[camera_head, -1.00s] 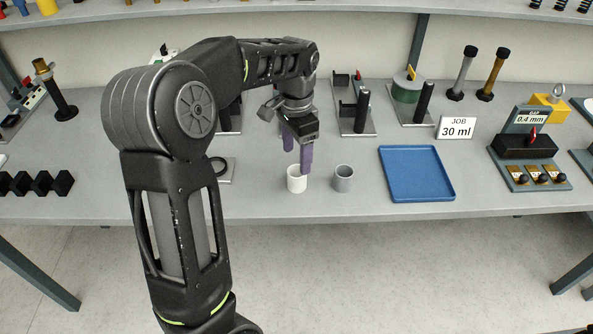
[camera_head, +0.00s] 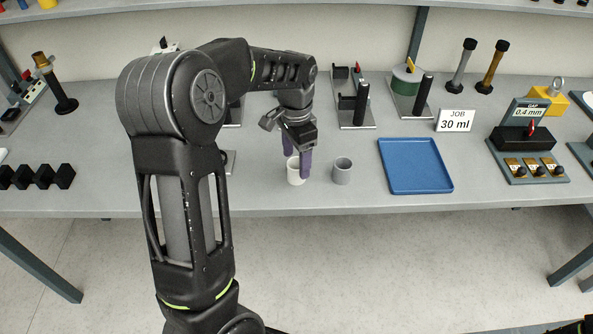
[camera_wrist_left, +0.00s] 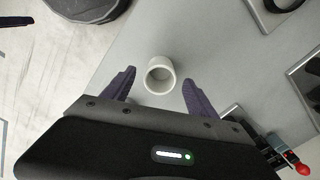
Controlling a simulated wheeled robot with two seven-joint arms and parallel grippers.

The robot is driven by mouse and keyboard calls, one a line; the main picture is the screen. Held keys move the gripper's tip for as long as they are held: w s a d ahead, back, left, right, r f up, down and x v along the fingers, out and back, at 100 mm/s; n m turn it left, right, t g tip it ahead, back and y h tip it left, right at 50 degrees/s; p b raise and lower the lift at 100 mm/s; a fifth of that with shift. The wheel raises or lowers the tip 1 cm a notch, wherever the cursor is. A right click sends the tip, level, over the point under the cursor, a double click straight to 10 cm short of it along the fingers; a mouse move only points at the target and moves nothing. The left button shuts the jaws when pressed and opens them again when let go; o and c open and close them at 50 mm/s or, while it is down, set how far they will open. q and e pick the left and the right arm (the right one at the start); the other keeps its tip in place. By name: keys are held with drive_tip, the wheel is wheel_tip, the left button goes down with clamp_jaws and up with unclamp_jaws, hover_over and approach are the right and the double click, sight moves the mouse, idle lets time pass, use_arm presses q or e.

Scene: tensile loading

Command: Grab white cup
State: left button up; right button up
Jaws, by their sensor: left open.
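The white cup (camera_head: 294,173) stands upright on the grey bench near its front edge. My left gripper (camera_head: 296,162) is open and lowered over the cup, and its purple fingers cover part of the cup's upper side in the head view. In the left wrist view, the cup (camera_wrist_left: 160,76) shows from above as an empty round cup, just beyond and between the two fingertips of the gripper (camera_wrist_left: 157,80). The cup appears to have room on both sides. I cannot tell whether a finger touches it. My right gripper is not in view.
A grey cup (camera_head: 342,171) stands close to the right of the gripper. A blue tray (camera_head: 415,167) lies further right. Metal stands (camera_head: 352,100) and a "30 ml" job card (camera_head: 455,121) are behind. The bench's front edge (camera_head: 400,204) is near.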

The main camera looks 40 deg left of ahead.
sight(296, 167)
use_arm(q)
wheel_tip(296, 167, down, 4)
drive_tip(key=shift+r+p, duration=0.15)
drive_tip(key=shift+p, duration=0.15)
drive_tip(key=shift+c, duration=0.2)
drive_tip(key=c, duration=1.4)
